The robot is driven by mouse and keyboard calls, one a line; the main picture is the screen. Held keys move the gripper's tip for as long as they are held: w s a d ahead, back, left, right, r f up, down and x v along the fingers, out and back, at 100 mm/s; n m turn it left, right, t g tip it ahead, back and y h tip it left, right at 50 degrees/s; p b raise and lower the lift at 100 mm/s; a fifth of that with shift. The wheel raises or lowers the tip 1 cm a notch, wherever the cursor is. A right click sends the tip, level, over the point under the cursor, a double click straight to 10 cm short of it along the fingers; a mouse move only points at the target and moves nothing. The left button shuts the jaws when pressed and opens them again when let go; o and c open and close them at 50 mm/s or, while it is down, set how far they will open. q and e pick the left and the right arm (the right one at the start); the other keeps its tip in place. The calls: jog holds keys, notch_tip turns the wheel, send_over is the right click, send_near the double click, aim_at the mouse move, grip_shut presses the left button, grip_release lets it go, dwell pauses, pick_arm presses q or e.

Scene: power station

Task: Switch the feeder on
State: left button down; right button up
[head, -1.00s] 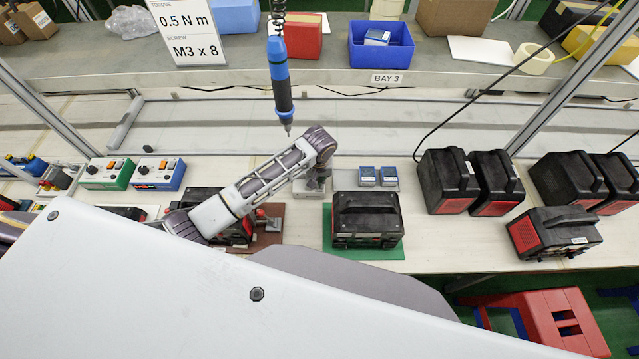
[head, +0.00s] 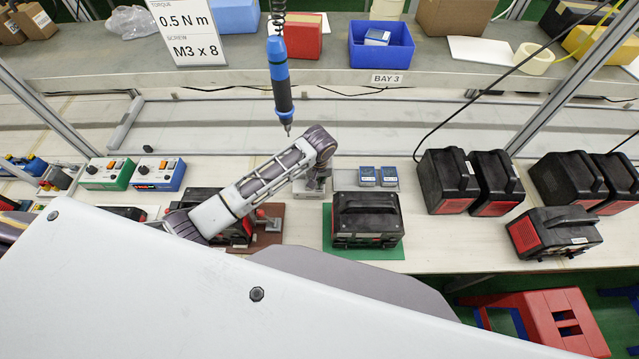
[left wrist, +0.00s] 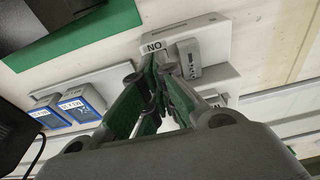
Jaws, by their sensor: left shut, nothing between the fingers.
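The feeder (head: 306,193) is a small pale grey box on the bench, left of the green mat, mostly covered by my left arm in the head view. In the left wrist view the feeder (left wrist: 206,32) carries a label that reads "NO" in this picture and a grey raised block beside it. My left gripper (left wrist: 160,75) is shut and empty, its green-padded fingertips close to the label and the block. I cannot tell whether they touch. In the head view the gripper (head: 318,183) hangs over the feeder. The switch's position is not clear.
A black-and-red unit (head: 366,219) sits on a green mat (head: 398,252) right of the feeder. Two small blue boxes (head: 378,176) stand behind it. A screwdriver (head: 280,85) hangs above. Green and blue control boxes (head: 158,174) stand left. Several black units (head: 448,180) stand right.

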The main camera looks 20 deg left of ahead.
pick_arm(q)
jog(key=shift+f, duration=1.05)
dwell(1.4)
jog(key=shift+r, duration=0.15)
jog(key=shift+r+p, duration=0.3)
jog(key=shift+r, duration=3.1)
jog(key=shift+s+f, duration=0.1)
